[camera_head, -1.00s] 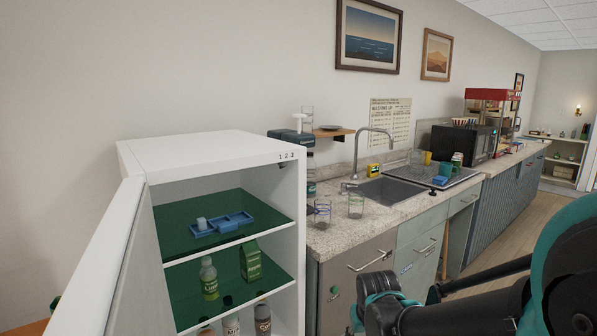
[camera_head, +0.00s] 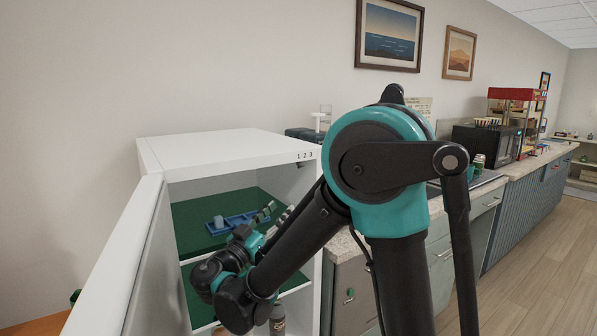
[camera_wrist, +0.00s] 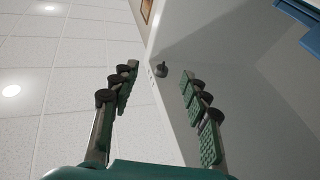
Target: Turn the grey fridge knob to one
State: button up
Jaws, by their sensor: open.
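The white fridge (camera_head: 222,148) stands with its door (camera_head: 142,262) open at the left. Dark digits "1 2 3" are on its top front edge. The small grey knob (camera_wrist: 160,69) shows in the wrist view on a pale fridge surface, between and beyond my fingers; its pointer setting is too small to read. In the head view the knob (camera_head: 301,164) is a small dark spot under the digits. My gripper (camera_wrist: 158,76) is open and empty, fingers either side of the knob's line of sight. In the head view my gripper (camera_head: 277,214) is inside the fridge opening, below the knob.
A blue tray (camera_head: 237,220) with a small grey piece lies on the green upper shelf (camera_head: 190,213), close to my gripper. Bottles stand lower down, mostly hidden by my arm. The counter (camera_head: 345,246) is right of the fridge.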

jog(key=shift+m+t, duration=0.3)
jog(key=shift+t, duration=0.3)
jog(key=x, duration=0.5)
jog(key=a+r+x, duration=0.1)
jog(key=x, duration=0.4)
jog(key=r+x, duration=0.1)
jog(key=x, duration=0.4)
jog(key=shift+w+a+r, duration=0.1)
jog(key=shift+a+r, duration=0.2)
grip_shut()
